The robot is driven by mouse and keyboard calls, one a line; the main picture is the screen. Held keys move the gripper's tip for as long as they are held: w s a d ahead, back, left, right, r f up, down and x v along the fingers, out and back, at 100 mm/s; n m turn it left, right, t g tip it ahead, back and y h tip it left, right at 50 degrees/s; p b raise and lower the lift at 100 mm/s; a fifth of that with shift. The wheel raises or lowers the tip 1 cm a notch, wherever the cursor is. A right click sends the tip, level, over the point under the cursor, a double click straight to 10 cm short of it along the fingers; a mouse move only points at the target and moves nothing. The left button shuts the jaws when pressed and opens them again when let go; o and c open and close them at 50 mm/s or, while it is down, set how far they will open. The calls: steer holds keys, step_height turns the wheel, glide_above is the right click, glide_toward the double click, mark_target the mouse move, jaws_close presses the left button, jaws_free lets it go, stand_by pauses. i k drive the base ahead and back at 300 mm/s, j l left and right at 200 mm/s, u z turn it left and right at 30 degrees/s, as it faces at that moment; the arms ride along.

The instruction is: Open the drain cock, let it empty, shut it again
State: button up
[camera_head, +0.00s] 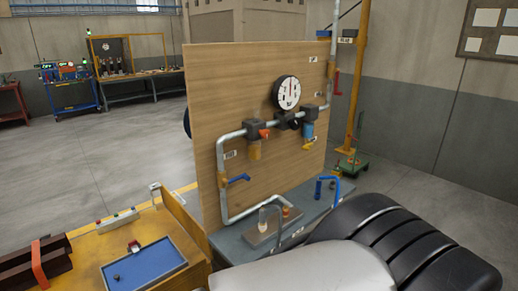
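Pipework runs over an upright wooden board (210,85). An orange bowl (255,150) hangs under the left dark block, and a blue bowl (307,131) under the right one. A small yellow-orange piece (309,146) shows at the blue bowl's bottom. A blue lever (238,179) sits on the left pipe, and a red handle (337,90) on the upper right pipe. I cannot tell which of these is the drain cock, or whether it is open. My gripper is not in view; dark and grey parts of my body fill the lower right.
A round gauge (287,93) is on the board. The grey bench (235,246) below carries a small pale vessel (262,220) and blue bent pieces (336,182). At left, a yellow bench holds a blue tray (145,268) and a dark rack (35,262). Open floor lies behind.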

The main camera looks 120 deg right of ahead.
mark_target(306, 147)
steer(key=z, duration=4.35)
steer(key=i+l+z, duration=0.1)
steer(key=i+z, duration=0.25)
steer(key=z, duration=0.15)
steer(key=i+z, duration=0.45)
steer(key=k+j, duration=0.05)
